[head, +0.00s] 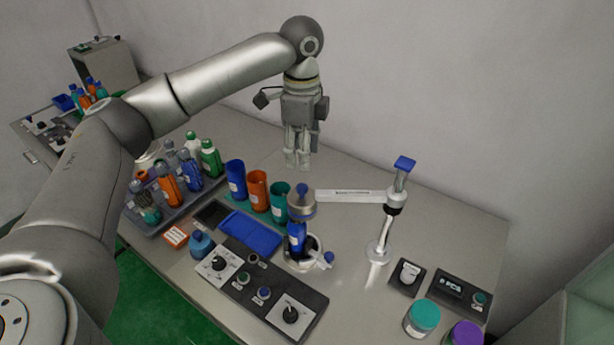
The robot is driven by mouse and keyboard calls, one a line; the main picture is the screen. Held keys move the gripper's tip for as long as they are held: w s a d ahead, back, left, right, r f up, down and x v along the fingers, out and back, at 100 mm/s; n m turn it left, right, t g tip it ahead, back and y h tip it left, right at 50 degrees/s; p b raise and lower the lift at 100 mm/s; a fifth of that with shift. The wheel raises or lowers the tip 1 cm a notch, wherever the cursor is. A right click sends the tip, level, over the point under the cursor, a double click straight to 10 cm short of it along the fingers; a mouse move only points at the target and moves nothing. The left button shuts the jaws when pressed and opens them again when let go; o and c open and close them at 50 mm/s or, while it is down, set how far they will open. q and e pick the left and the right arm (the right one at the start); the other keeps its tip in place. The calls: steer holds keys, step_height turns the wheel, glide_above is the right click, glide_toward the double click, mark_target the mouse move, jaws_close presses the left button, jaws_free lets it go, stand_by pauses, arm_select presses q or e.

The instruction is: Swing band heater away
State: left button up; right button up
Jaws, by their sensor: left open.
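The band heater appears to be the grey-brown round head (301,208) at the left end of a white swing arm (350,196). The head sits over the top of a blue bottle (297,240). The white arm runs right to an upright post (384,235) with a blue-topped handle (404,164) at its upper end. My left gripper (297,163) points down, open and empty, behind and above the heater head and left of the post. It is apart from the heater and the handle. My right gripper is not in view.
Blue, orange and teal cups (257,190) stand left of the heater. A tray of bottles (170,205) is further left. A control panel (262,290) lies in front. Teal-lidded (422,318) and purple-lidded (464,335) jars stand at front right. The table's back right is clear.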

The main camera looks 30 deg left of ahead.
arm_select(q)
steer(key=p, duration=0.1)
glide_above(302, 187)
step_height(302, 187, down, 5)
steer(key=shift+s+r, duration=0.15)
steer(key=f, duration=0.3)
steer(key=shift+w+p, duration=0.3)
steer(key=shift+p, duration=0.1)
steer(key=shift+s+f, duration=0.1)
steer(key=shift+f, duration=1)
steer(key=c, duration=0.5)
jaws_close()
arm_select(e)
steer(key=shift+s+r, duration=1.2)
